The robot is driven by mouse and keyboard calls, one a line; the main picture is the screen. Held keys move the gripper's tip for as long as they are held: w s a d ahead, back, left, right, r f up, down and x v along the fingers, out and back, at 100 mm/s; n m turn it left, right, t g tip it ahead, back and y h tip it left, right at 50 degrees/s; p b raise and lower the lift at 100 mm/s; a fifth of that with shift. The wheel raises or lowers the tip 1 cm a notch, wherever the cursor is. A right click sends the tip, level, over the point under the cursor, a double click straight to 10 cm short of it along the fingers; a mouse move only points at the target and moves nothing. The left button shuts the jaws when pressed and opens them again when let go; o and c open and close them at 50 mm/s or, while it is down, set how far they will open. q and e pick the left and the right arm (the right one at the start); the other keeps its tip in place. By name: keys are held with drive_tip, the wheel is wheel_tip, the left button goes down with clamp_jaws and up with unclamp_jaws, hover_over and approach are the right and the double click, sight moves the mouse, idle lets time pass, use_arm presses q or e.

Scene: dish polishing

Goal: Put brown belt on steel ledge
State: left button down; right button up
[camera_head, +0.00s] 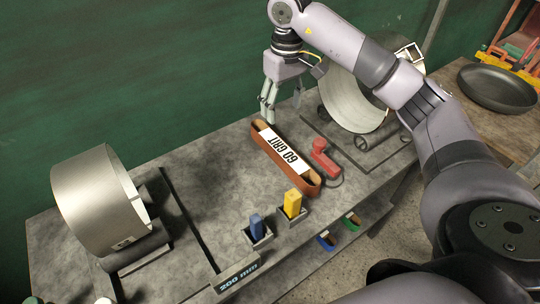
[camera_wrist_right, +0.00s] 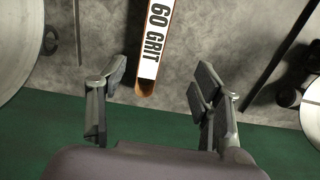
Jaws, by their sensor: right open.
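The brown belt (camera_head: 286,158) is a flattened loop with a white "60 GRIT" label. It lies on the grey bench top (camera_head: 215,190) in the head view. It also shows in the right wrist view (camera_wrist_right: 152,45), its near end between the two fingers in the picture. My right gripper (camera_head: 268,112) is open and empty, above the belt's far end; the wrist view shows its spread fingers (camera_wrist_right: 162,80). I cannot tell which surface is the steel ledge. My left gripper is not in view.
A red tool (camera_head: 323,157) lies right of the belt. Blue (camera_head: 257,228) and yellow (camera_head: 292,203) blocks stand in holders near the front edge. A dark pan (camera_head: 496,88) sits far right.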

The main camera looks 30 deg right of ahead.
sight(283, 149)
drive_tip(key=f, duration=0.4)
drive_tip(key=f+p, duration=0.1)
drive_tip(key=f, duration=0.7)
drive_tip(key=shift+d+p, duration=0.3)
drive_tip(key=shift+p, duration=0.05)
wheel_tip(283, 149, down, 4)
drive_tip(key=shift+p, duration=0.7)
drive_tip(key=shift+f, duration=0.6)
drive_tip(key=shift+c, duration=0.5)
clamp_jaws()
